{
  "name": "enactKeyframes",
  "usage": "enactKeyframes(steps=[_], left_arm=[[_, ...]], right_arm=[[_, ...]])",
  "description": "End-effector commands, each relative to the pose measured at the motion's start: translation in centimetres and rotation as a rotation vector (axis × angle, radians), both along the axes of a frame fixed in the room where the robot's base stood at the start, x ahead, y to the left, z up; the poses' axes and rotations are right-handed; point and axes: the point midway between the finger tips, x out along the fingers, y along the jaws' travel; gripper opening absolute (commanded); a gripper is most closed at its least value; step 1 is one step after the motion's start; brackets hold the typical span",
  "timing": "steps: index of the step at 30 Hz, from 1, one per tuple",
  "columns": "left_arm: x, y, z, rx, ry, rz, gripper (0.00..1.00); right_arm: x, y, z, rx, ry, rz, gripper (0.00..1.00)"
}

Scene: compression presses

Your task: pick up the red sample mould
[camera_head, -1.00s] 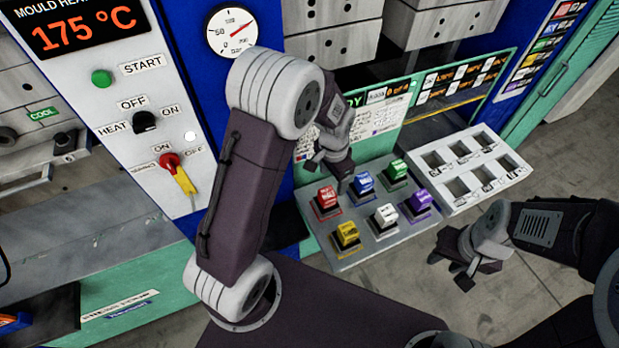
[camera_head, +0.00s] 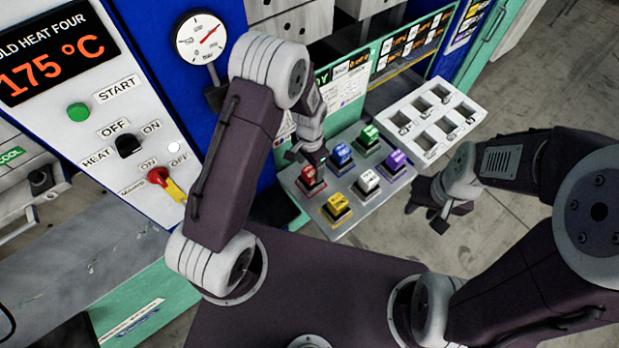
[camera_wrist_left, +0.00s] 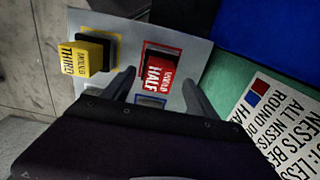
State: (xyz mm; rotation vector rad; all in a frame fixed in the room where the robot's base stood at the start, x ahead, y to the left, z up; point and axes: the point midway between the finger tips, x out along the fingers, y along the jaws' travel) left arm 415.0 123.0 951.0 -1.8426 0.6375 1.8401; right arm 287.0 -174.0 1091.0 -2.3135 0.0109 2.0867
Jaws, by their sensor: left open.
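The red sample mould (camera_head: 309,176) stands in a red-outlined nest at the left of the back row of the grey sample board (camera_head: 333,228). In the left wrist view the red mould (camera_wrist_left: 157,74) shows white lettering. My left gripper (camera_head: 309,157) is open just above and behind it. In the left wrist view its two fingers (camera_wrist_left: 158,84) appear on either side of the red mould, with nothing gripped. My right gripper (camera_head: 433,213) hangs empty and looks open, right of the board.
Blue (camera_head: 342,155), green (camera_head: 369,136), purple (camera_head: 395,161), white (camera_head: 367,182) and yellow (camera_head: 337,206) moulds share the board. The yellow mould also shows in the left wrist view (camera_wrist_left: 82,56). A white tray with empty pockets (camera_head: 456,128) adjoins it. The press control panel (camera_head: 110,130) stands left.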

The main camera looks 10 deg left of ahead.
Motion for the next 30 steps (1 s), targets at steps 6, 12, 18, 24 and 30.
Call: enactKeyframes(steps=[6,12,18,24,30], left_arm=[[0.1,0.1,-3.1,0.001,0.006,0.0,0.67],[0.2,0.1,-5.1,0.0,0.0,0.0,0.67],[0.2,0.1,-5.1,0.0,0.0,0.0,0.59],[0.2,0.1,-5.1,0.0,0.0,0.0,0.03],[0.3,0.1,-5.0,0.0,-0.002,0.0,0.0]], right_arm=[[0.0,0.0,1.6,0.0,0.0,0.0,0.36],[0.0,0.0,1.6,0.0,0.0,0.0,0.36],[0.0,0.0,1.6,0.0,0.0,0.0,0.36],[0.0,0.0,1.6,0.0,0.0,0.0,0.36],[0.0,0.0,1.6,0.0,0.0,0.0,0.36]])
